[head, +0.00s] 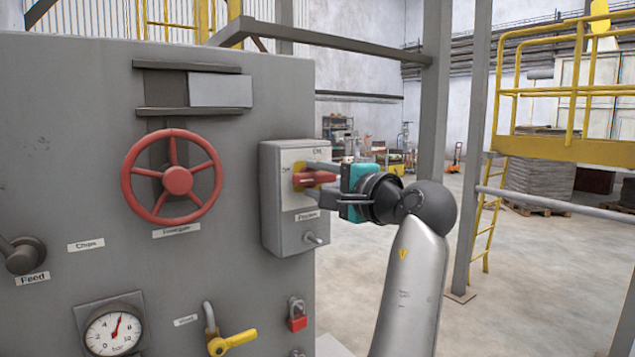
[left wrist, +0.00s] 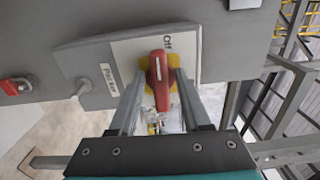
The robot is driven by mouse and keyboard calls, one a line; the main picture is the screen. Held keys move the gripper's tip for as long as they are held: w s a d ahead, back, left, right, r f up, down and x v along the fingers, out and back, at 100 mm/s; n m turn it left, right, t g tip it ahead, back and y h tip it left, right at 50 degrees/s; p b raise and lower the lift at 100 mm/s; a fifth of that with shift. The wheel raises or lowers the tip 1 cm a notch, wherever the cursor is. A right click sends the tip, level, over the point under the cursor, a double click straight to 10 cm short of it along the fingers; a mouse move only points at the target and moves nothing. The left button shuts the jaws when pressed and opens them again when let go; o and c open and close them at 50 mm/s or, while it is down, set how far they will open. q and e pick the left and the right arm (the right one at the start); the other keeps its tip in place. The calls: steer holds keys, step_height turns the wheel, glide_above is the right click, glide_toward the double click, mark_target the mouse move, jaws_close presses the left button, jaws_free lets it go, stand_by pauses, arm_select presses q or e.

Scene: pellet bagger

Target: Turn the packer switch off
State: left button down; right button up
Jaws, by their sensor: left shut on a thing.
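The packer switch is a red handle (head: 314,179) on a yellow plate, on the white face of a grey box (head: 285,237). The handle lies about level in the head view, one end towards the small label at its left; another label sits above it. In the left wrist view the red handle (left wrist: 159,80) stands between the two fingers. My right gripper is not in view.
A red handwheel (head: 178,181) is on the grey panel left of the box. Below are a pressure gauge (head: 113,332), a yellow-handled valve (head: 232,341) and a red padlock (head: 297,322). A steel post (head: 434,90) stands behind my arm.

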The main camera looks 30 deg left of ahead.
arm_select(q)
steer(key=shift+n, duration=0.3)
steer(key=c, duration=0.7)
jaws_free()
